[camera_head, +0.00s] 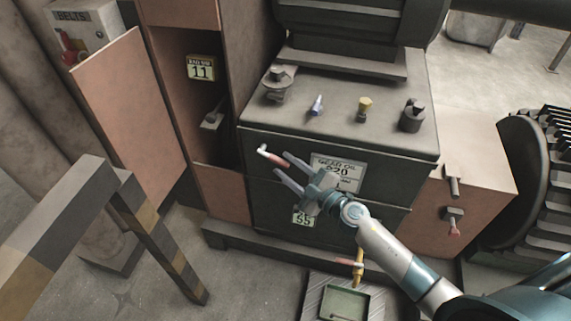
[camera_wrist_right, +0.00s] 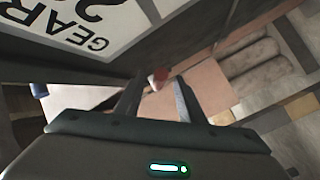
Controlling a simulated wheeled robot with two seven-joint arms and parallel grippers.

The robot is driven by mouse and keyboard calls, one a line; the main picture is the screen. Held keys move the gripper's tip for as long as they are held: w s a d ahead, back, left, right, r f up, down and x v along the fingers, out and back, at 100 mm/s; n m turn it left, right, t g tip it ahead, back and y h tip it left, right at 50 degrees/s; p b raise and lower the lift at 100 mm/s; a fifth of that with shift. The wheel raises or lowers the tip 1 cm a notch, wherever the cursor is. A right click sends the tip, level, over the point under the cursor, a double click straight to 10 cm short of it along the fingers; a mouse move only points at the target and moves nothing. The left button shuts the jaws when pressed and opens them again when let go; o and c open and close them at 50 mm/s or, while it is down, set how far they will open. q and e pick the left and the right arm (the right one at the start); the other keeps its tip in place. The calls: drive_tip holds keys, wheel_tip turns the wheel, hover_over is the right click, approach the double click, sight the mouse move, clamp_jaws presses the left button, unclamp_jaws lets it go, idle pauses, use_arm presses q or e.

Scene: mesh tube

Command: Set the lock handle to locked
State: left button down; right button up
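A small handle with a red grip (camera_head: 276,159) and a pale bent end sits at the upper front of the dark gear oil box (camera_head: 400,180). I cannot read its setting. My right gripper (camera_head: 282,165) is at this handle, its two fingers apart and pointing up-left toward it. In the right wrist view, the open fingers (camera_wrist_right: 155,90) spread with a red piece (camera_wrist_right: 158,75) showing beyond and between their tips; contact cannot be told. My left gripper is not in view.
A striped barrier (camera_head: 60,215) stands at the left front. An open cabinet door (camera_head: 130,105) is behind it, with a BELTS box (camera_head: 85,32). Red-tipped valves (camera_head: 453,220) stick out at the right. A green tray (camera_head: 345,301) lies on the floor below.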

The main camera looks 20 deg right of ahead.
drive_tip(key=shift+w+a, duration=0.2)
drive_tip(key=shift+w, duration=0.25)
clamp_jaws()
drive_tip(key=shift+f, duration=0.1)
